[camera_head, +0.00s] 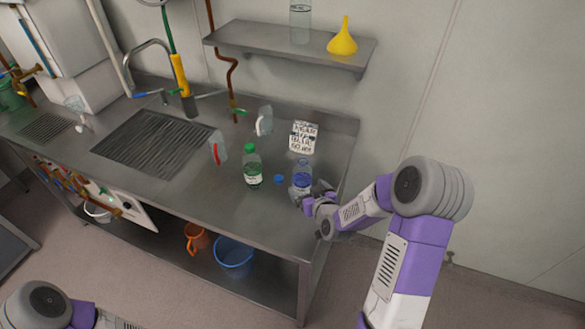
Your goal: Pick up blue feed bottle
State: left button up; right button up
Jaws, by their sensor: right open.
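The blue feed bottle (302,174) stands upright on the steel counter (230,205) near its right end. A small blue cap (279,180) lies on the counter just left of it. My right gripper (308,198) is open at the bottle's lower right side, very close to it. Whether its fingers touch or surround the bottle is too small to tell. Part of my left arm (45,303) shows at the lower left, but its gripper is out of view.
A green bottle (252,167) stands left of the blue one. A clear jug (264,121), a red-marked jug (217,148) and a written sign (303,137) stand nearby. A shelf (270,45) with a yellow funnel (342,37) hangs above. A blue bucket (234,257) sits below.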

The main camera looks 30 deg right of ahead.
jog(key=shift+x, duration=0.9)
jog(key=shift+w+d+f, duration=0.1)
jog(key=shift+w+d, duration=0.1)
jog(key=shift+w, duration=0.25)
jog(key=x, duration=0.4)
jog(key=shift+w+d, duration=0.15)
jog(key=shift+d, duration=0.05)
jog(key=c, duration=1.1)
jog(key=shift+c, duration=0.8)
jog(key=shift+r, duration=0.25)
